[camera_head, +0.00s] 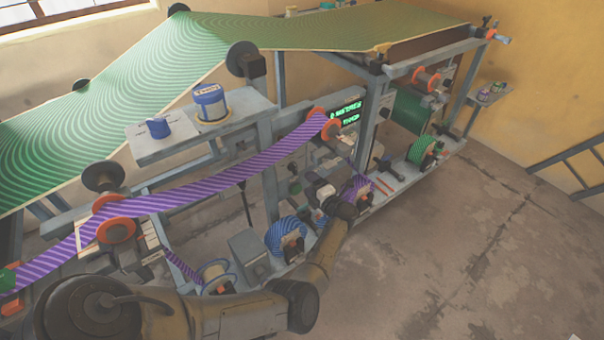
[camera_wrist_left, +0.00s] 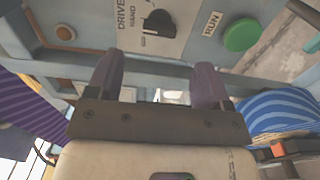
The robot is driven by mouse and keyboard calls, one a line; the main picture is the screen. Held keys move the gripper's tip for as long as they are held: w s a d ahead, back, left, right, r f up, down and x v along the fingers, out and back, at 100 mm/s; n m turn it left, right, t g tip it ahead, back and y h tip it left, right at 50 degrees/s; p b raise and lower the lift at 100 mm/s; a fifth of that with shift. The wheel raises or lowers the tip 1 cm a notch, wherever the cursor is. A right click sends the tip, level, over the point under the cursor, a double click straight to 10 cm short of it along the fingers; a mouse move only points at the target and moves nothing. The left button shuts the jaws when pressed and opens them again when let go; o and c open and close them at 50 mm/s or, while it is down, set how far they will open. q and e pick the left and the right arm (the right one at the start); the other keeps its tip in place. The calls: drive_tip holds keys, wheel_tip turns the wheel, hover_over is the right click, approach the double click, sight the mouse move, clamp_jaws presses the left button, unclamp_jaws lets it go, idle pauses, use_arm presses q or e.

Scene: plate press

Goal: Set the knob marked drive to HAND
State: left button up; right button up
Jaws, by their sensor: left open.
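The drive knob (camera_wrist_left: 158,24) is a black rotary knob on a grey panel at the top of the left wrist view. The words DRIVE and HAND are printed to its left. I cannot tell for certain which mark it points to. My left gripper (camera_wrist_left: 158,82) is open, with its two fingers apart in front of and below the knob. No contact with the knob shows. In the head view my left gripper (camera_head: 326,194) is small among the machine parts at the centre, and the knob cannot be made out there. My right gripper is not in view.
A green RUN button (camera_wrist_left: 242,35) sits right of the knob and an orange button (camera_wrist_left: 65,32) left of it. A blue striped roll (camera_head: 285,238) is close to my left wrist. A purple striped web (camera_head: 215,185) crosses the machine. Open floor (camera_head: 450,265) lies to the right.

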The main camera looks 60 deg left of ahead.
use_arm(q)
drive_tip(key=d, duration=0.5)
drive_tip(key=shift+w+d+p, duration=0.15)
drive_tip(key=shift+d+p, duration=0.2)
drive_tip(key=shift+p, duration=0.05)
